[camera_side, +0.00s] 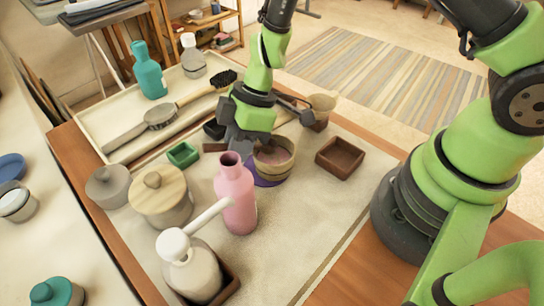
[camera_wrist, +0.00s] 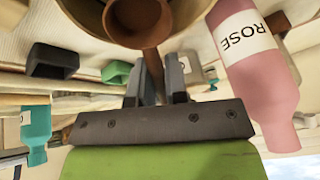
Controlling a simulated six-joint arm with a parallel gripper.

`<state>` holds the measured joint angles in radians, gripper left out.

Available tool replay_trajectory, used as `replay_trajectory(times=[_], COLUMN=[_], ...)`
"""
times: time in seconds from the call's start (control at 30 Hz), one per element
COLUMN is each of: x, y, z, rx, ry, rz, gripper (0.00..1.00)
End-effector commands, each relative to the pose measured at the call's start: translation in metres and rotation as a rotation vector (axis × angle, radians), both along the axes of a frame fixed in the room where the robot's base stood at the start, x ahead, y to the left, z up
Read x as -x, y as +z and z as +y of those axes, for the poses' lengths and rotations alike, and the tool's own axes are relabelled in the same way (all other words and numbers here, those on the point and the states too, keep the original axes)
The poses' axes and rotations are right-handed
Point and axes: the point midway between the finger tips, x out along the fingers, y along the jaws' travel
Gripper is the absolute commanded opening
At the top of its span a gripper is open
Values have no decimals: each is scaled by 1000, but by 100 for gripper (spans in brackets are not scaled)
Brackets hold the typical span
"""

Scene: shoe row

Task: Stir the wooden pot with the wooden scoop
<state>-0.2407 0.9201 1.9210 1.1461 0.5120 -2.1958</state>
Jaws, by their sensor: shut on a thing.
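The open wooden pot (camera_side: 289,166) stands near the middle of the mat, with pinkish contents and a purple band or base low down. In the wrist view the pot (camera_wrist: 85,10) fills the top edge, cut off by the frame. My gripper (camera_side: 243,140) is just behind and left of the pot's rim. In the wrist view my gripper (camera_wrist: 155,75) is shut on the handle of the brown wooden scoop (camera_wrist: 152,62). The scoop's round head overlaps the pot's opening; I cannot tell how deep it sits. In the side view the scoop is mostly hidden.
A pink bottle (camera_side: 237,200) stands close in front of the pot. A brown square dish (camera_side: 340,158) lies right, a green dish (camera_side: 183,154) left. A lidded wooden jar (camera_side: 160,195) and a white bottle (camera_side: 190,270) stand front left. A tan cup (camera_side: 322,103) stands behind.

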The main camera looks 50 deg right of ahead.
Motion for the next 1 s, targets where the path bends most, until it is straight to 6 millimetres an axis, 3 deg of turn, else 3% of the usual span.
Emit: replay_trajectory(times=[0.43, 1.0], x=[5, 5], y=[32, 39], z=[-3, -1], rx=[-88, -60], ry=[-57, -53], rz=[-124, -119], gripper=[0, 0])
